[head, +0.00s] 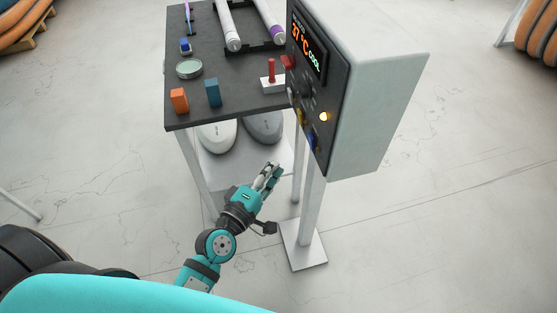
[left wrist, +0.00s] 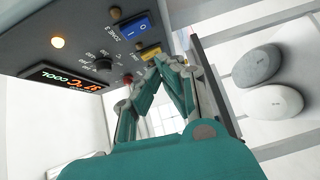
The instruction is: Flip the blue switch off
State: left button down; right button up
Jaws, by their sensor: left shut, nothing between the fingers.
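The blue rocker switch (left wrist: 137,29), marked I and O, is on the dark control panel at the top of the left wrist view, above a yellow switch (left wrist: 151,53). In the head view the blue switch (head: 313,139) shows small and at a steep angle low on the panel. My left gripper (head: 273,170) is shut and empty, in front of the table's lower part, lower and left of the panel. In the left wrist view its fingertips (left wrist: 168,66) appear just below the yellow switch. I cannot tell the distance to the panel. My right gripper is not in view.
The control box (head: 375,85) stands on a post with a base plate (head: 303,245). Its panel has a dial (left wrist: 103,63), a lit lamp (left wrist: 58,42) and a display. Left of it, a dark table (head: 235,100) holds small blocks and tubes. Two rounded pods (head: 263,127) sit underneath.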

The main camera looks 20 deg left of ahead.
pick_arm(q)
jog(key=shift+f+b+v, duration=0.2)
jog(key=shift+b+v, duration=0.2)
jog(key=shift+v, duration=1.55)
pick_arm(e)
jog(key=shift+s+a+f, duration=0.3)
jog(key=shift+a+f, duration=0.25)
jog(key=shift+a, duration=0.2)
pick_arm(q)
jog(key=shift+a, duration=0.1)
